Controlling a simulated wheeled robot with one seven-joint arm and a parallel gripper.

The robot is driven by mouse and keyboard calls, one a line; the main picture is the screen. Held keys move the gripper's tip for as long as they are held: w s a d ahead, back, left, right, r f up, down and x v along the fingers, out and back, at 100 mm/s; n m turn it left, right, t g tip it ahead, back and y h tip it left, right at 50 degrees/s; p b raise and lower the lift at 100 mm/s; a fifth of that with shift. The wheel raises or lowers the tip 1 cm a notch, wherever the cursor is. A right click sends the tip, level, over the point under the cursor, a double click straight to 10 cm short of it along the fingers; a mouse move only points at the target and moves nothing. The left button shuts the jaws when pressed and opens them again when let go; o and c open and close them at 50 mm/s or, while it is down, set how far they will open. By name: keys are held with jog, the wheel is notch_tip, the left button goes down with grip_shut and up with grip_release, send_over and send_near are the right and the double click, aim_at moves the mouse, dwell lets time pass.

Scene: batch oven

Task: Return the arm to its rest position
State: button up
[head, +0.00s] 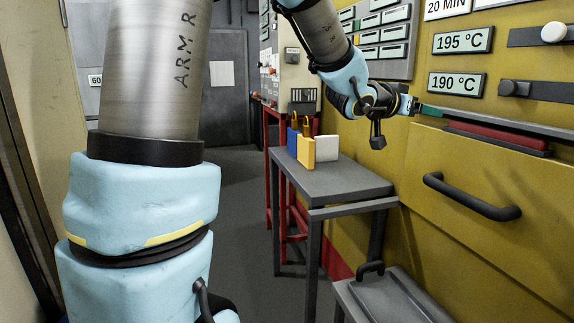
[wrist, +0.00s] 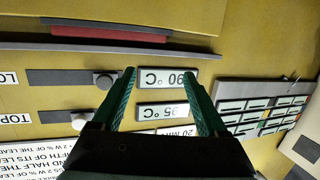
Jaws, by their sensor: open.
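My arm's large grey and pale blue links, marked "ARM R", fill the left of the head view. The far part of my arm (head: 343,70) reaches down from the top centre to the oven front. My gripper (head: 430,111) points right, near the yellow front, just below the 190 °C display (head: 457,84). In the wrist view its two green fingers (wrist: 160,76) are spread apart with nothing between them. The 190 °C and 195 °C (wrist: 163,110) displays show upside down beyond them. Whether the fingertips touch the oven front cannot be told.
A drawer handle (head: 472,196) juts from the yellow front below my gripper. A grey table (head: 345,186) holds a yellow block (head: 306,152), a white block (head: 326,148) and a blue holder (head: 292,140). Slider knobs (head: 553,32) stick out at upper right. The floor left of the table is open.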

jog(key=w+a+f+n+y, duration=0.25)
jog(key=a+f+y, duration=0.35)
jog(key=a, duration=0.5)
jog(key=w+a+f+n+y, duration=0.1)
jog(key=a+f+n+y, duration=0.2)
jog(key=a+f, duration=0.6)
jog(key=s+a+f+n+g+y, duration=0.2)
jog(key=s+a+f, duration=0.3)
jog(key=s+a, duration=0.3)
jog(key=s+a+f+n+g+y, duration=0.2)
jog(key=s+a, duration=0.5)
jog(key=a, duration=0.4)
notch_tip(320, 180, down, 3)
jog(key=shift+s+n+g, duration=0.35)
jog(key=shift+n+g, duration=0.2)
jog(key=shift+g, duration=0.65)
dwell(2.7)
